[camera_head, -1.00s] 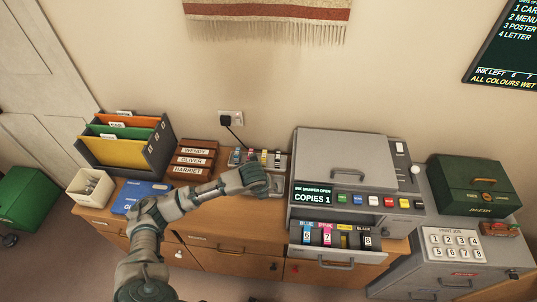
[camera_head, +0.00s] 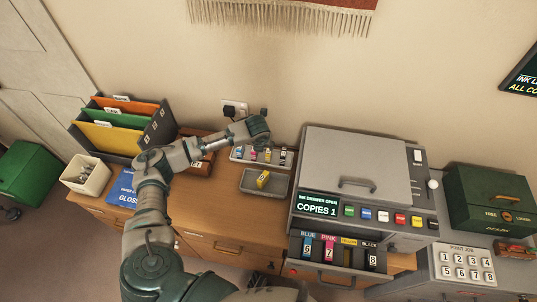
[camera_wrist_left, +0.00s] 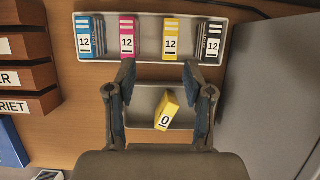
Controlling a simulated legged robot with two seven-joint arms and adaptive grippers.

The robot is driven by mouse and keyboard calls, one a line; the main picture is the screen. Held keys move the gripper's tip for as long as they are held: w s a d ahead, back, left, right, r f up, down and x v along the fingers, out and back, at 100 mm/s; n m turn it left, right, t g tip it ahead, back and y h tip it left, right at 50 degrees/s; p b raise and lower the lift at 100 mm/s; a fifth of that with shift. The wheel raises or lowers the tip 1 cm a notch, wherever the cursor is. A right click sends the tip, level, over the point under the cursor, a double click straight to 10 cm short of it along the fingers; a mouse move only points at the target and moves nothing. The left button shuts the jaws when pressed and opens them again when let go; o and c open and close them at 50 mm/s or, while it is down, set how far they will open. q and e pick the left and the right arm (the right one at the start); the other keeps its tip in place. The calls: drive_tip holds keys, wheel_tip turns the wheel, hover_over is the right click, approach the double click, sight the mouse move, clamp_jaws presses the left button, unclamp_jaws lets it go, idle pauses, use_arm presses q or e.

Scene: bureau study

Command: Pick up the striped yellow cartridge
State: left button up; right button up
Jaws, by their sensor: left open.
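In the left wrist view a yellow cartridge (camera_wrist_left: 170,38) marked 12 stands in the back tray (camera_wrist_left: 152,59), between a pink and a black one. It has pale bands near its top. It also shows small in the head view (camera_head: 268,155). A second yellow cartridge (camera_wrist_left: 166,110), marked 0, lies tilted in the shallow grey near tray (camera_wrist_left: 143,98); it also shows in the head view (camera_head: 263,179). My left gripper (camera_wrist_left: 158,75) is open and empty, its fingertips short of the back row and above the near tray. In the head view it (camera_head: 260,125) is above the back tray. My right gripper is out of view.
A copier (camera_head: 355,165) stands to the right with its ink drawer (camera_head: 340,258) open, holding blue, pink and black cartridges; the yellow-labelled slot looks empty. Wooden name boxes (camera_head: 203,163) and a file rack (camera_head: 130,125) stand left. The desk front (camera_head: 205,208) is clear.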

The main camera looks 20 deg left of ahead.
sight(269, 151)
use_arm(q)
drive_tip(key=x, duration=0.3)
drive_tip(key=shift+d+f, duration=0.2)
drive_tip(key=shift+d, duration=0.05)
drive_tip(key=shift+w+d+f+b, duration=0.3)
drive_tip(key=shift+w+d+f, duration=0.15)
drive_tip(key=shift+d+f, duration=0.15)
drive_tip(key=x, duration=0.3)
drive_tip(key=shift+w+f+b, duration=0.2)
drive_tip(key=shift+w+b, duration=0.1)
drive_tip(key=shift+b, duration=0.05)
drive_tip(key=shift+a+f, duration=0.2)
drive_tip(key=shift+a, duration=0.4)
drive_tip(key=shift+c, duration=1.4)
drive_tip(key=shift+d, duration=0.3)
clamp_jaws()
drive_tip(key=shift+d+r, duration=0.1)
drive_tip(key=shift+d, duration=0.1)
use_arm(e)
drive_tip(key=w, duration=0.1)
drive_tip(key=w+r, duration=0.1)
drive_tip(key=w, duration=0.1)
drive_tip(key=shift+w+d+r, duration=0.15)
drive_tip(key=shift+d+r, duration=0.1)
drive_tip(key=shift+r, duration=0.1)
